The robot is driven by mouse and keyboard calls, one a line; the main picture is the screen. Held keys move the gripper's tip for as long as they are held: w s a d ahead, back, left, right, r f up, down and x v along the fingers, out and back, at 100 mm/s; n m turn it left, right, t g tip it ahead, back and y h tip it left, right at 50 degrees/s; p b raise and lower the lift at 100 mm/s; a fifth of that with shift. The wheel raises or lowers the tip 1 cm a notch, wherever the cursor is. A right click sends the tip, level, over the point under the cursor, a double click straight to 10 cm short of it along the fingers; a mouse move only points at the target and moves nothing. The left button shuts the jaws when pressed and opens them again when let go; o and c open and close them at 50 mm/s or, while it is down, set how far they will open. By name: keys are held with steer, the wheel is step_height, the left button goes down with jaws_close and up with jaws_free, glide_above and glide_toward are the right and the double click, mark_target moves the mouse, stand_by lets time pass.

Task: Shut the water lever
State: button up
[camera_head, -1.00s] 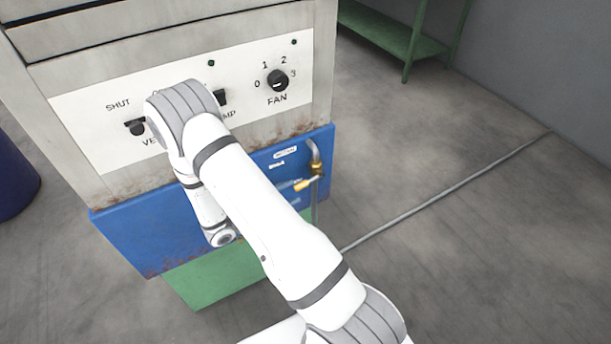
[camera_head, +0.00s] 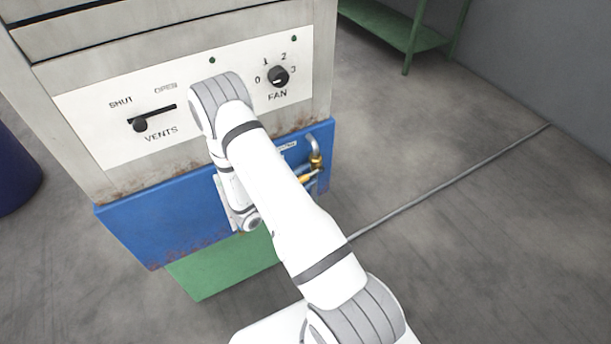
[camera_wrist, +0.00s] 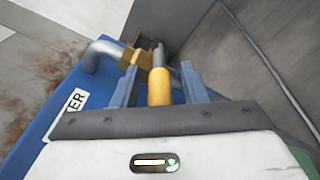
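The water lever (camera_wrist: 160,88) is a yellow-tipped handle on a brass valve (camera_wrist: 137,57) with a grey bent pipe (camera_wrist: 101,53). In the head view, the lever (camera_head: 306,180) shows at the right end of the blue panel (camera_head: 160,222), beside my arm, with the valve (camera_head: 316,161) above it. My gripper (camera_wrist: 160,72) is open in the wrist view. Its two blue-grey fingers stand on either side of the lever, with a gap visible on each side. In the head view my arm hides most of the gripper.
Above the blue panel is a white control plate with a vents slider (camera_head: 140,125) at the shut end and a fan knob (camera_head: 279,77). A label ending in "ER" (camera_wrist: 68,113) is near the pipe. A green shelf (camera_head: 390,27) stands behind.

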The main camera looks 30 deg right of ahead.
steer(key=shift+c, duration=0.6)
jaws_close()
steer(key=shift+r+y+b, duration=0.35)
steer(key=shift+y+b, duration=0.05)
steer(key=shift+y, duration=0.4)
steer(key=shift+o, duration=0.6)
jaws_free()
steer(key=shift+a, duration=0.1)
steer(key=b+v, duration=0.1)
steer(key=v, duration=0.6)
steer(key=shift+a, duration=0.4)
steer(key=shift+r, duration=0.1)
